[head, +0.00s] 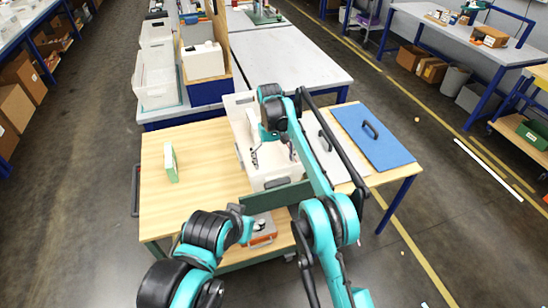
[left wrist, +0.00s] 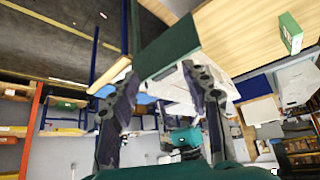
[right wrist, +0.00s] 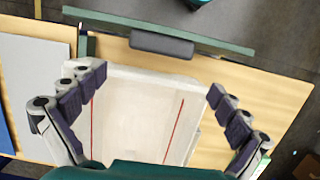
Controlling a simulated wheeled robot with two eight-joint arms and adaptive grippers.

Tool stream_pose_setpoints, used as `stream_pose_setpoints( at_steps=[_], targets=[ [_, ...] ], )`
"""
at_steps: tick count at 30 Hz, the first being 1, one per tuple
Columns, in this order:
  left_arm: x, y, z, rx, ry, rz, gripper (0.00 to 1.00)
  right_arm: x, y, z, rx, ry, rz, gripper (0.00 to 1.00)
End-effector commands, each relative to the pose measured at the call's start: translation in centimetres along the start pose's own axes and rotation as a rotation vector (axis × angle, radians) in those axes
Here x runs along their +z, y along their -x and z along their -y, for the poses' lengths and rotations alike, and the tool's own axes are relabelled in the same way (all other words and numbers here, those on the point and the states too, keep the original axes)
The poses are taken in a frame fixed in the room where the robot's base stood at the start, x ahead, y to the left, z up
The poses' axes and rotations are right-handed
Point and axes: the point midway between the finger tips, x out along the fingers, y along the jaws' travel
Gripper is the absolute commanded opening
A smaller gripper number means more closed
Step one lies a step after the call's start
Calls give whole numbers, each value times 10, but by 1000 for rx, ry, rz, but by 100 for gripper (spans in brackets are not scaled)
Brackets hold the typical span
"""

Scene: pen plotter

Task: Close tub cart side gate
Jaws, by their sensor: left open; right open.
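The tub cart (head: 200,205) has a wooden deck. Its green side gate (head: 280,197) stands along the near edge, with a dark pad (right wrist: 162,44) on its inner face; I cannot tell whether it is latched. A white tub (head: 242,108) lies on the deck behind the gate. My right gripper (head: 272,158) is open over the tub; in the right wrist view its fingers are on both sides of the tub, apart from the gate. My left gripper (left wrist: 161,76) is open, with the gate (left wrist: 168,48) just beyond its fingertips. The arms hide parts of the gate in the head view.
A green-and-white box (head: 171,162) stands on the deck's left. A grey panel (head: 325,140) and a blue panel (head: 375,138), both with handles, lie at the right. An orange case (head: 262,232) sits below the gate.

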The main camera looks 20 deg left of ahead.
Motion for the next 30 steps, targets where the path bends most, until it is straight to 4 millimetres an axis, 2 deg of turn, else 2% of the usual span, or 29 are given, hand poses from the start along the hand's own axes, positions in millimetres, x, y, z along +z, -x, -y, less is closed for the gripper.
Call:
stream_pose_setpoints(
  at_steps=[9,19,20,25,30],
  targets=[
    [0,0,0,0,0,0,48,0,22,0,0,0,0,100],
    [0,0,0,0,0,0,48,0,24,0,0,0,0,100],
    [0,0,0,0,0,0,45,0,24,0,0,0,0,100],
    [-1,-4,0,-10,-59,6,0,3,34,-10,-2,-14,-17,100],
    [-7,-22,0,-56,-317,33,0,20,70,-45,-6,-69,-89,100]
  ],
)
